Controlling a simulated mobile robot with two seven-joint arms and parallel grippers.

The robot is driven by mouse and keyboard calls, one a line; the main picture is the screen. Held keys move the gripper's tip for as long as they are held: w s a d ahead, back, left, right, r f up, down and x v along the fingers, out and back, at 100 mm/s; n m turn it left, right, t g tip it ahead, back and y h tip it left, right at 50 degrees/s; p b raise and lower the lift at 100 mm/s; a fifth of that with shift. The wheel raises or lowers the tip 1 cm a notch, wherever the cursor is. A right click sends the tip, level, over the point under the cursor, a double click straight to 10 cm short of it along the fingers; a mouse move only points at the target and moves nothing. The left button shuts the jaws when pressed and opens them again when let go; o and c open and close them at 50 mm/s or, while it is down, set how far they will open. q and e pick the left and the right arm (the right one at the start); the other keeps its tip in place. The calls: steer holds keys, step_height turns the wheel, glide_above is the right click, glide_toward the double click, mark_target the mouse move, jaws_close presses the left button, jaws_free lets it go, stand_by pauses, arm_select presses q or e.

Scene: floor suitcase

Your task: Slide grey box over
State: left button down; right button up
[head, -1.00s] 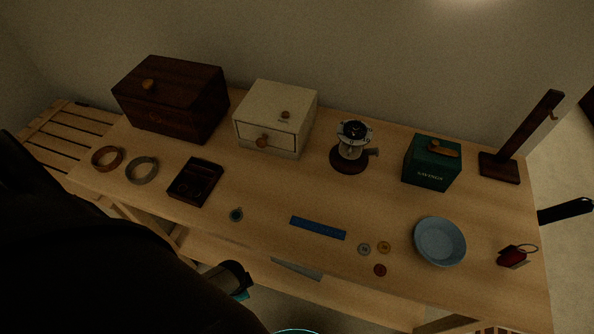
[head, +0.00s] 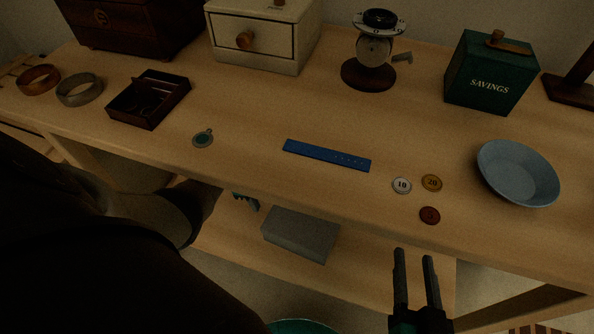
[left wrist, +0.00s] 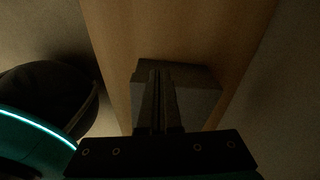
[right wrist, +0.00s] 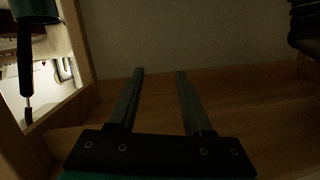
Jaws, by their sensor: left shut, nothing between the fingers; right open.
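The grey box (head: 300,234) lies on the lower shelf under the table's front edge, in the middle of the head view. In the left wrist view the grey box (left wrist: 200,94) is just ahead of and partly behind my left fingers. My left gripper (head: 246,201) is mostly hidden by my arm and the table edge, left of the box. The left wrist view shows its fingers (left wrist: 158,75) together and empty; contact with the box cannot be told. My right gripper (head: 414,254) is open and empty, right of the box; its spread fingers show in the right wrist view (right wrist: 160,73).
The table top (head: 250,115) above the shelf holds a blue strap (head: 326,156), several tokens, a blue bowl (head: 518,173) and a dark tray (head: 148,98). The lower shelf (head: 375,270) is bare to the right of the box. A table leg stands further right.

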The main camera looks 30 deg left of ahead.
mark_target(298, 219)
arm_select(q)
steer(key=shift+m, duration=0.4)
steer(key=w+d, duration=0.1)
steer(key=d, duration=0.1)
steer(key=w+d, duration=0.1)
steer(key=d, duration=0.1)
steer(key=w+d, duration=0.1)
steer(key=d, duration=0.2)
steer(key=shift+w+d, duration=0.1)
steer(key=shift+w, duration=0.2)
steer(key=d, duration=0.2)
steer(key=w+d, duration=0.1)
steer(key=d, duration=0.1)
steer(key=shift+d+f, duration=0.1)
steer(key=shift+f, duration=0.1)
steer(key=shift+f+b, duration=0.3)
steer(key=shift+b, duration=0.3)
steer(key=shift+f, duration=0.35)
arm_select(e)
steer(key=shift+s+a+r+t+y, duration=0.15)
steer(key=shift+r+t, duration=0.2)
steer(key=shift+r, duration=0.2)
steer(key=shift+s+a+r+t+y, duration=0.15)
steer(key=shift+r+t, duration=0.2)
steer(key=shift+r, duration=0.2)
arm_select(q)
steer(key=shift+s+f, duration=0.1)
steer(key=shift+s, duration=0.1)
